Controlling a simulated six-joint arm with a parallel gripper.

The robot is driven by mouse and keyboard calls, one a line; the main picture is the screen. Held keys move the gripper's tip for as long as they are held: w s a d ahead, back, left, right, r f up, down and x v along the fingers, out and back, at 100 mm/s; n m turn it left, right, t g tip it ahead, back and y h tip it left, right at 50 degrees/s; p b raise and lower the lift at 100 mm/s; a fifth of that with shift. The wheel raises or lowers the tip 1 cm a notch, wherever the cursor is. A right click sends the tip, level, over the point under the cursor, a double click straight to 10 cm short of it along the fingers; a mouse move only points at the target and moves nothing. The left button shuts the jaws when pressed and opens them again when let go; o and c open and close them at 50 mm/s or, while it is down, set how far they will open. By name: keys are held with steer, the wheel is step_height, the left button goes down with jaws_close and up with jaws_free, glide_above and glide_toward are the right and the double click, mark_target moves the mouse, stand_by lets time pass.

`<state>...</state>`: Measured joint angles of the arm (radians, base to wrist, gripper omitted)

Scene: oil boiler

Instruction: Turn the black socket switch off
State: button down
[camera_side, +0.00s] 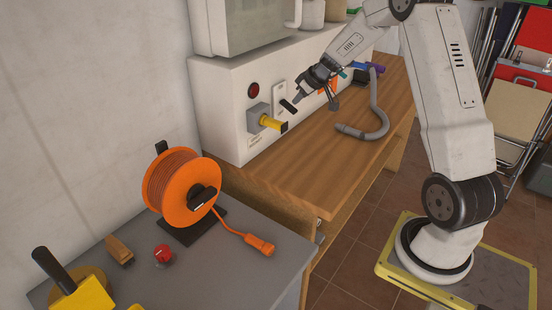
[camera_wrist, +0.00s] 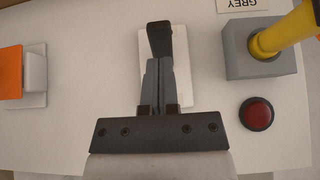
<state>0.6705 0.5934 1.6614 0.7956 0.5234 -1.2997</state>
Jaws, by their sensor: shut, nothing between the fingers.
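The black switch (camera_side: 288,105) is a short black lever in front of a white plate (camera_side: 279,94) on the front of the white boiler panel. In the wrist view the black switch (camera_wrist: 160,38) stands just beyond my fingertips, with its white plate (camera_wrist: 181,70) behind. My gripper (camera_side: 299,99) reaches down to it from the upper right. In the wrist view my gripper (camera_wrist: 158,62) has its fingers together, with nothing between them. The tips overlap the lower end of the lever; I cannot tell whether they touch it.
A grey socket with a yellow plug (camera_side: 270,123) and a red button (camera_side: 253,90) sit beside the switch. An orange part (camera_wrist: 10,72) is on the other side. A grey hose (camera_side: 378,113) lies on the wooden bench (camera_side: 310,172). An orange cable reel (camera_side: 180,185) stands in front.

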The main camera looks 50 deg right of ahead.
steer(key=shift+r, duration=0.15)
steer(key=shift+r, duration=0.55)
steer(key=shift+r, duration=0.1)
steer(key=s+r, duration=0.7)
steer(key=s, duration=0.4)
stand_by(0.5)
